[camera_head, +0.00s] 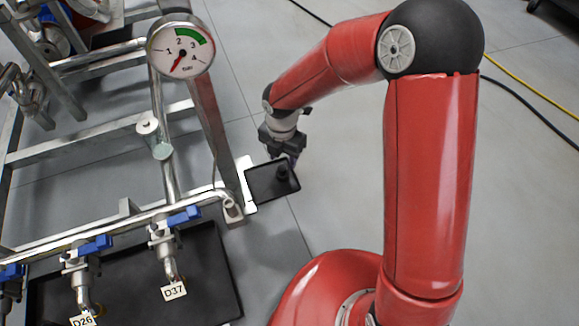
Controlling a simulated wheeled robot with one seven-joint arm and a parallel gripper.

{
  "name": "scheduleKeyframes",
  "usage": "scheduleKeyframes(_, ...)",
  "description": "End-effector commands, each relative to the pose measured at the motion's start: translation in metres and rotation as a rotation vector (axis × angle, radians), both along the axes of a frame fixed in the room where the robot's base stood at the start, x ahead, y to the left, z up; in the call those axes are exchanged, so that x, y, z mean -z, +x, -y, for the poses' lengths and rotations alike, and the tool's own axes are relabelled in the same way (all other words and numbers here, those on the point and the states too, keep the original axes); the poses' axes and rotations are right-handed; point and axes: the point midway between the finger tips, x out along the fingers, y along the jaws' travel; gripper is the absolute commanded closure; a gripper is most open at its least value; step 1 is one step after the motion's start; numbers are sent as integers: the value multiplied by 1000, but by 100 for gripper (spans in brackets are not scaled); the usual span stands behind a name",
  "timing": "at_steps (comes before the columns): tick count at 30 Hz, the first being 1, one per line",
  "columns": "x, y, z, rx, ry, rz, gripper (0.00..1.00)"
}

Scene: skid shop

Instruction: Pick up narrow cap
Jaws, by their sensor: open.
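A small dark cap (283,173) stands in a small black tray (262,185) beside the foot of the metal frame. It is the only cap-like piece I can make out, and its exact shape is too small to tell. My gripper (284,158) points down just above the tray, close over the cap. Its fingers are small and dark in this view; they are open, and I cannot tell whether they are around the cap or above it.
The metal pipe frame (208,120) rises just left of the small tray, with a pressure gauge (181,47) on top. Blue-handled valves (184,215) with tags hang over a large black drip tray (215,270). Cables (530,88) lie at right. The grey floor between is clear.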

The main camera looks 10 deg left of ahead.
Motion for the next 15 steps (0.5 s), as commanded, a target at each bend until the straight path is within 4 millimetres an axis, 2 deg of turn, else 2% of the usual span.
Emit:
scheduleKeyframes(1,8,0,0,1,-2,-2,56)
scheduleKeyframes(5,18,-1,0,1,-2,-2,56)
scheduleKeyframes(15,63,-5,-1,4,-2,-1,56)
